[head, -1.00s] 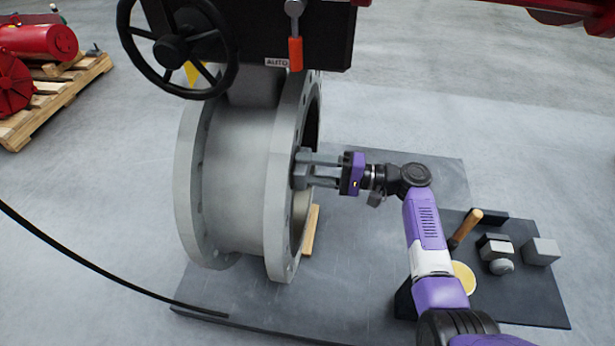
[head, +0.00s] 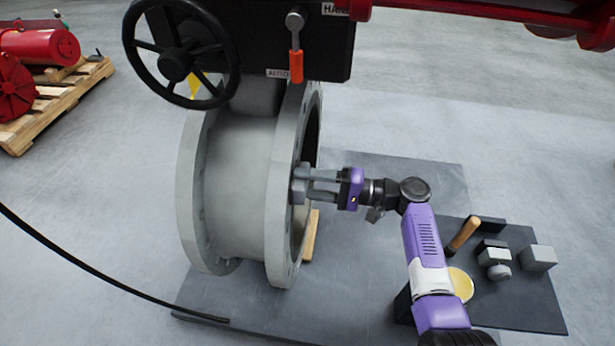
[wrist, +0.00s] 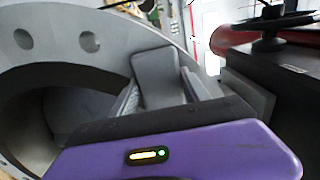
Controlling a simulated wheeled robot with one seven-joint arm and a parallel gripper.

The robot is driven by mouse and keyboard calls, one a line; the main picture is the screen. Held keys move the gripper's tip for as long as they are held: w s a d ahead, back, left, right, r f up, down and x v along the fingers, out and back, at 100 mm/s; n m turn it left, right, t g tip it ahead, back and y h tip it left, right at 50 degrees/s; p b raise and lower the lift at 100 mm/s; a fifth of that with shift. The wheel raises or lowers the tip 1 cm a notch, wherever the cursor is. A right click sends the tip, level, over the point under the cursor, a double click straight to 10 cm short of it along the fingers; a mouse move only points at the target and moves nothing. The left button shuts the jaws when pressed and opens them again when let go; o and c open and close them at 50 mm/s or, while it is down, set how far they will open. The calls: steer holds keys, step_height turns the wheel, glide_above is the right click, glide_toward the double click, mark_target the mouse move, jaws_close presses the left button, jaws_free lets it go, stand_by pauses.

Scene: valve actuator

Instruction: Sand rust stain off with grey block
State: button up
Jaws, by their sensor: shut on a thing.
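My gripper (head: 310,186) reaches left to the near flange (head: 283,200) of the big grey valve body. Its fingers are shut on a small grey block (head: 299,184), which is at the flange face, beside the bore; I cannot tell whether it touches. In the wrist view, the grey fingers (wrist: 165,85) stand close to the flange ring (wrist: 60,38) with its bolt holes. No rust stain can be made out; the face behind the block is hidden.
A dark mat (head: 530,305) at right bears a wooden-handled tool (head: 463,235), a light grey cube (head: 538,257), small blocks (head: 492,252) and a yellow disc (head: 461,285). A black handwheel (head: 180,55) and an orange-tipped lever (head: 296,65) are above the valve. A black cable (head: 100,275) crosses the floor.

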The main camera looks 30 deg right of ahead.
mark_target(301, 204)
steer(key=shift+s+a+p, duration=0.8)
steer(key=shift+s+a, duration=0.15)
steer(key=shift+s, duration=0.2)
steer(key=shift+s+a+p, duration=0.75)
steer(key=shift+s+a, duration=0.15)
steer(key=shift+s, duration=0.25)
steer(key=v, duration=0.6)
steer(key=shift+d, duration=0.2)
steer(key=v, duration=0.3)
steer(key=shift+w, duration=0.1)
